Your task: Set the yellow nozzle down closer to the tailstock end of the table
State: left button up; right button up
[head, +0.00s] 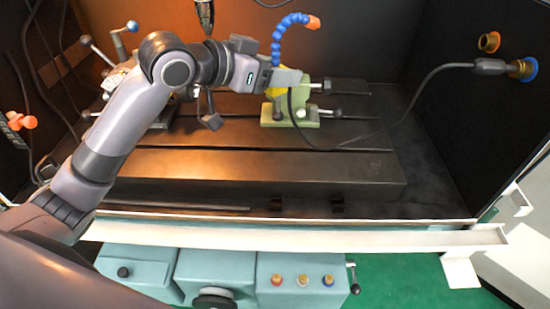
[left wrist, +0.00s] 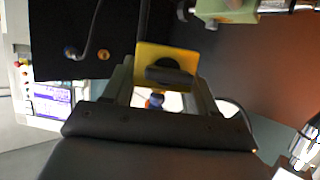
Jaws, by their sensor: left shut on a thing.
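My left gripper (head: 286,78) is shut on the yellow nozzle (left wrist: 182,54) and holds it in front of the green tailstock (head: 290,120). In the left wrist view the yellow piece, with a dark round part in its middle, sits between the fingertips (left wrist: 165,78). In the head view only a little yellow (head: 273,92) shows below the gripper. I cannot tell whether the nozzle touches anything. The tailstock stands on the dark slotted table (head: 250,164), and part of it is hidden behind my gripper. My right gripper is not in view.
A black cable (head: 400,112) runs from near my gripper to a fitting on the right wall. A blue hose (head: 276,42) with an orange tip rises behind the gripper. The table's front is clear.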

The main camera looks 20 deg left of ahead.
aim_at(275, 163)
pick_arm(q)
notch_tip(275, 163, down, 19)
jog(key=shift+f+b, duration=0.1)
jog(key=shift+b, duration=0.5)
jog(key=o, duration=1.4)
jog(key=shift+f, duration=0.2)
jog(key=shift+o, duration=0.2)
jog(key=shift+r, duration=0.15)
jog(key=v, duration=1.2)
jog(key=shift+s+d, duration=0.1)
